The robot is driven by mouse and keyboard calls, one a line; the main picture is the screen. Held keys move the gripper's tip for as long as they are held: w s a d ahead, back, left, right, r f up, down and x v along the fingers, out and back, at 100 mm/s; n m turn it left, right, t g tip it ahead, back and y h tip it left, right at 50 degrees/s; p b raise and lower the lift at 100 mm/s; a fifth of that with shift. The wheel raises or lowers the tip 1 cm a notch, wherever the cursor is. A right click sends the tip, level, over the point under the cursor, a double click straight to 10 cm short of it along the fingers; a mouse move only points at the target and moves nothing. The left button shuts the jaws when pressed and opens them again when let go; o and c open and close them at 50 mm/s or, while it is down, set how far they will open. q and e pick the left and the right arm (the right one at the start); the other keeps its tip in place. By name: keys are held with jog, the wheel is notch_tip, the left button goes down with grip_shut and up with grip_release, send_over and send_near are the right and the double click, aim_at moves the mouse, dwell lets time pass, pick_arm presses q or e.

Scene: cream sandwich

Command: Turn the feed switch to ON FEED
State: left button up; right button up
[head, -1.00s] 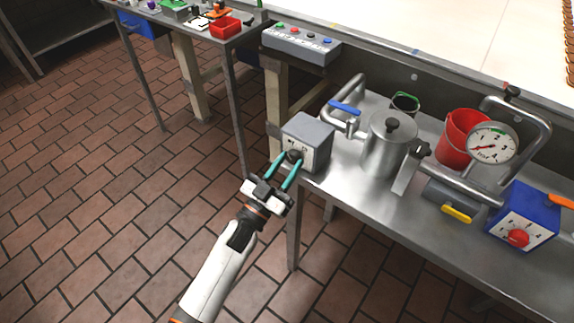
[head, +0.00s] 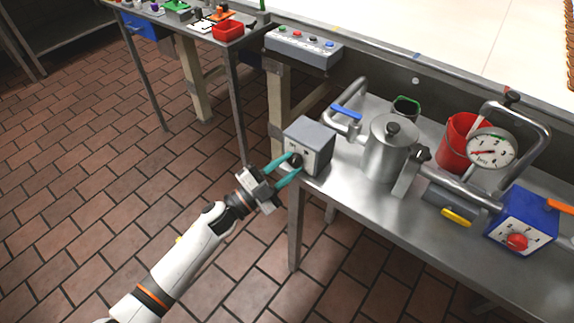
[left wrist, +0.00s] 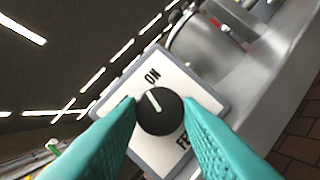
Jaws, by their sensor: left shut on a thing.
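The feed switch is a grey box (head: 311,138) with a white face and a round black knob (head: 297,160), at the left end of the steel table. Letters reading "FE" show at lower right, partly hidden by a finger. My left gripper (head: 290,171) is shut on the knob, with one teal finger on each side of it. My right gripper is not in view.
A steel pot (head: 390,148) with pipes stands right of the switch. A red bucket (head: 459,135), a dial gauge (head: 491,149) and a blue box with a red knob (head: 521,222) are further right. A grey button panel (head: 303,46) is behind. Open floor lies at left.

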pick_arm(q)
jog(key=shift+a+r+m+g+p, duration=0.1)
jog(key=shift+m+g+p, duration=0.8)
jog(key=shift+m, duration=1.5)
jog(key=o, duration=1)
jog(key=shift+r+b+v, duration=0.1)
jog(key=shift+b+v, duration=0.45)
jog(key=shift+v, duration=2.45)
jog(key=shift+r+b+v, duration=0.15)
jog(key=shift+b+v, duration=0.4)
jog(key=shift+v, duration=2.45)
